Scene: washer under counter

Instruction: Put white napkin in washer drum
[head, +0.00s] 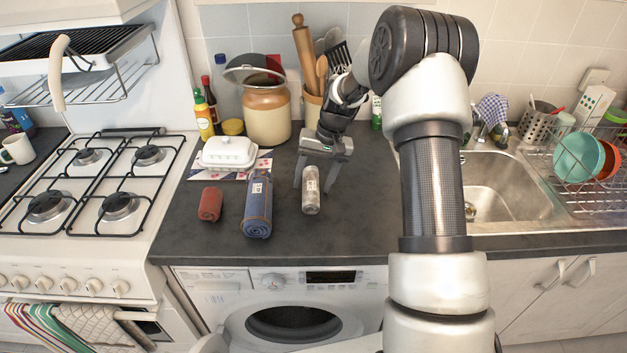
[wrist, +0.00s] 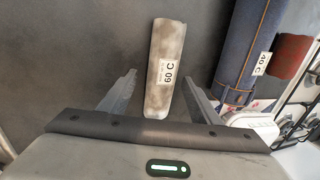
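The white napkin (head: 311,192) is a rolled, greyish-white bundle lying on the dark counter. In the wrist view the napkin (wrist: 166,70) carries a "60 C" label. My gripper (head: 316,175) is open, with one finger on each side of the napkin's near-gripper end. In the wrist view my gripper (wrist: 158,85) shows clear gaps between both fingers and the roll. I cannot tell how high the fingertips are above the counter. The washer (head: 222,286) is under the counter. Its round dark front (head: 293,323) is partly cut off, and I cannot tell whether its door is open.
A blue roll (head: 257,207) labelled 40 C and a red roll (head: 210,204) lie left of the napkin. A white butter dish (head: 228,152), jar (head: 267,114) and utensil pot (head: 312,104) stand behind. The stove (head: 95,180) is left, the sink (head: 505,188) right. The front counter strip is clear.

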